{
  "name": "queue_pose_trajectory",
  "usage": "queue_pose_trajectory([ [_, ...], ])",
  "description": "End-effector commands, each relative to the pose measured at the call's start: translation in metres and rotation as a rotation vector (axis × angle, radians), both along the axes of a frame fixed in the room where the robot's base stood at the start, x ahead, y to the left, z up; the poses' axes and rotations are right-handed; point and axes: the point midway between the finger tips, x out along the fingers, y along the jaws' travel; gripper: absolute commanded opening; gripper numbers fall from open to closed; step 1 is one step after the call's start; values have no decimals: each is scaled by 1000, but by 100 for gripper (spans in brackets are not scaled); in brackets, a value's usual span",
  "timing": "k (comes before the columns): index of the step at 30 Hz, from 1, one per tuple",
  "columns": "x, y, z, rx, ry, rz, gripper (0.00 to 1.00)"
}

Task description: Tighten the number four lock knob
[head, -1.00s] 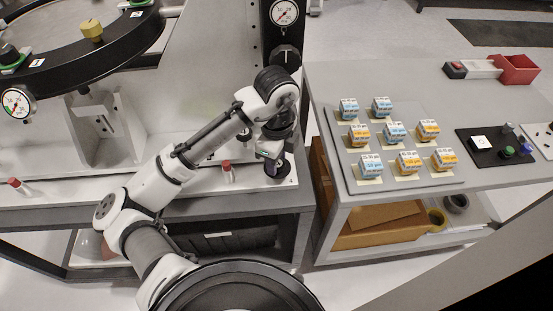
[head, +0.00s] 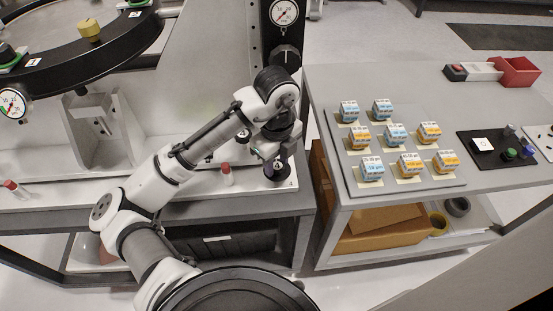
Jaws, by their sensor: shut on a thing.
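The number four lock knob (head: 275,172) is a dark, purple-tinted knob at the front right corner of the fixture's pale base. The small printed "4" lies on the base just to its right. My gripper (head: 274,158) comes down from above and is shut on this knob, with my arm reaching in from the lower left. The fingers and wrist hide much of the knob's top. How far the knob is turned cannot be seen.
A red-capped part (head: 226,174) stands on the base left of my gripper, and another (head: 11,188) is at the far left. A dial gauge (head: 284,12) and black knob (head: 286,57) are above. A side table (head: 400,92) holds several blue and orange blocks.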

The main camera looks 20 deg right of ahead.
Motion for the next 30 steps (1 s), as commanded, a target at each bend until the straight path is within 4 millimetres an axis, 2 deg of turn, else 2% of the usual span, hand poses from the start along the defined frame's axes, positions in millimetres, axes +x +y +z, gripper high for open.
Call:
queue_pose_trajectory([
  [3, 0, -1, 1, -3, 0, 0, 13],
  [4, 0, -1, 1, -3, 0, 0, 38],
  [9, 0, 0, 0, -1, 0, 1, 57],
  [17, 0, 0, 1, 0, 0, 1, 57],
  [20, 1, 0, 7, 1, -3, 2, 57],
  [30, 1, 0, 58, 1, -5, 1, 57],
])
